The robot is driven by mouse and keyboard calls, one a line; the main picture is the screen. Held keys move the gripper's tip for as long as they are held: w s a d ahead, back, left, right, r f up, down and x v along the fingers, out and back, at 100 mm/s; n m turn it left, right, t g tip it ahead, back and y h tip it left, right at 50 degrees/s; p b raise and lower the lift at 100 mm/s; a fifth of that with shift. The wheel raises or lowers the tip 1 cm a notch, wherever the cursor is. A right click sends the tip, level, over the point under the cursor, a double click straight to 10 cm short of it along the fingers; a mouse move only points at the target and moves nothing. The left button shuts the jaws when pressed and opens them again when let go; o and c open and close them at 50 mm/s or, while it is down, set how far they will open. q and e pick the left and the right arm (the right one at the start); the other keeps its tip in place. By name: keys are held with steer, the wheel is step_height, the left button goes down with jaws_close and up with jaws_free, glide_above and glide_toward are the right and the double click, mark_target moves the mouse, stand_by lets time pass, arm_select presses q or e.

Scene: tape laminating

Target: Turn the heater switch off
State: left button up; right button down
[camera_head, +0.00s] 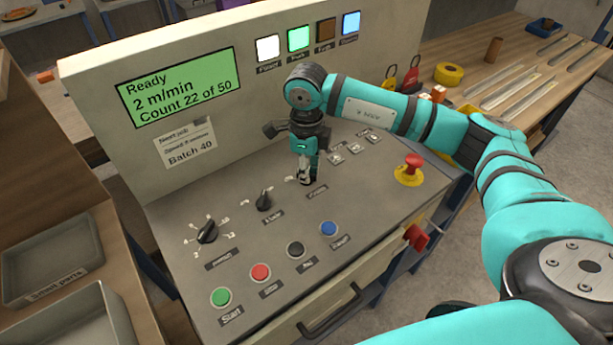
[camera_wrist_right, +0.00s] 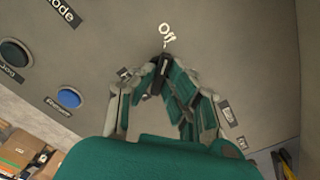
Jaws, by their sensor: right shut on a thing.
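The heater switch is a small black rotary knob on the sloped control panel (camera_head: 180,255). In the right wrist view the knob (camera_wrist_right: 160,64) shows between my fingertips, just below the printed word "Off" (camera_wrist_right: 167,33). My right gripper (camera_head: 306,180) reaches down onto the panel and is shut on this knob; it also shows in the right wrist view (camera_wrist_right: 163,75). The fingers hide most of the knob, so its exact pointing is hard to tell. In the head view the knob is almost wholly covered. My left gripper is not in view.
Left of my right gripper stand two black knobs, the mode knob (camera_head: 265,200) and a larger dial (camera_head: 207,232). In front are green (camera_head: 221,296), red, black and blue (camera_head: 328,228) buttons. A red emergency stop (camera_head: 411,166) sits right. The display (camera_head: 180,88) reads "Ready".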

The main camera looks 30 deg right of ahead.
steer(key=shift+n+b, duration=0.5)
steer(key=shift+n, duration=0.2)
steer(key=shift+r, duration=0.1)
steer(key=c, duration=1.4)
jaws_free()
step_height(320, 180, up, 12)
